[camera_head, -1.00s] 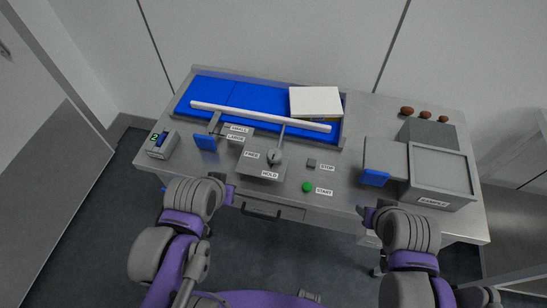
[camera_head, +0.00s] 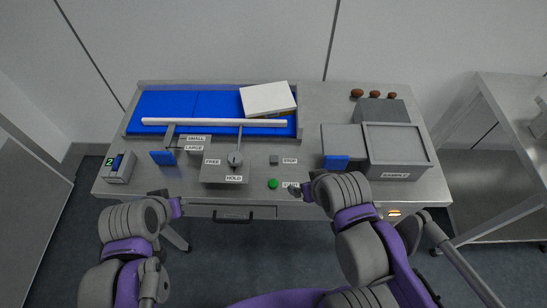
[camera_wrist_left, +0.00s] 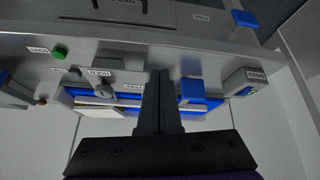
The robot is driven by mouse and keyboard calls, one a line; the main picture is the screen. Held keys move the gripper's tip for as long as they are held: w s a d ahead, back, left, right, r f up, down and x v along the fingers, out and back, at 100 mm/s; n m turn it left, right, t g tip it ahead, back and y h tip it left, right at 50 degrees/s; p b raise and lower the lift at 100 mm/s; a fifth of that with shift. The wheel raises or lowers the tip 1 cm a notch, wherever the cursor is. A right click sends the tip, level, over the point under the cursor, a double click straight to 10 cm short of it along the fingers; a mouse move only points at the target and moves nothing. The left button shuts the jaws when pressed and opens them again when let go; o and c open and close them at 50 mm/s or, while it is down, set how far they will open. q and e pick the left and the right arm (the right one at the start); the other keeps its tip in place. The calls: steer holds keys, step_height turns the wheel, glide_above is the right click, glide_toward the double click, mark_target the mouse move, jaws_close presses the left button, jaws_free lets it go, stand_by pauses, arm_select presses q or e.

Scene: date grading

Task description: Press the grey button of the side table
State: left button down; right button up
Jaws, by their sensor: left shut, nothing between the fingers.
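A small grey button (camera_head: 274,160) sits on the steel table (camera_head: 330,200), left of the STOP label. A green button (camera_head: 272,184) is in front of it, by the START label. My left gripper (camera_head: 178,206) is at the table's front edge, left of the drawer handle and well apart from the grey button. In the left wrist view its fingers (camera_wrist_left: 158,95) are shut and empty. My right gripper (camera_head: 308,190) is near the front edge, right of the green button, partly covering the START label. Its finger opening is too small to make out.
A box with a lever (camera_head: 235,160) stands left of the grey button. Behind are a blue tray (camera_head: 160,103) and a white bar (camera_head: 215,122). A grey sample bin (camera_head: 400,150) stands right. A second steel table (camera_head: 510,100) is at far right.

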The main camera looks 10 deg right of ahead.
arm_select(q)
steer(key=w+d+r+m+h, duration=0.1)
steer(key=w+d+h, duration=0.1)
steer(key=w+d, duration=0.35)
steer(key=w+d+r+m+h, duration=0.1)
steer(key=w+d+h, duration=0.15)
steer(key=d, duration=0.55)
steer(key=m+g+h, duration=0.1)
steer(key=g+h, duration=0.1)
steer(key=h, duration=0.1)
glide_above(272, 161)
steer(key=shift+f+b, duration=0.35)
steer(key=shift+b, duration=0.05)
arm_select(e)
steer(key=shift+s+f, duration=0.35)
steer(key=shift+f, duration=0.3)
arm_select(q)
steer(key=shift+y, duration=0.25)
step_height(272, 161, down, 8)
steer(key=b, duration=0.4)
steer(key=shift+r, duration=0.15)
steer(key=shift+f, duration=0.55)
arm_select(e)
steer(key=s+f+g, duration=0.1)
steer(key=s+f, duration=0.2)
steer(key=f, duration=0.3)
steer(key=shift+f, duration=0.35)
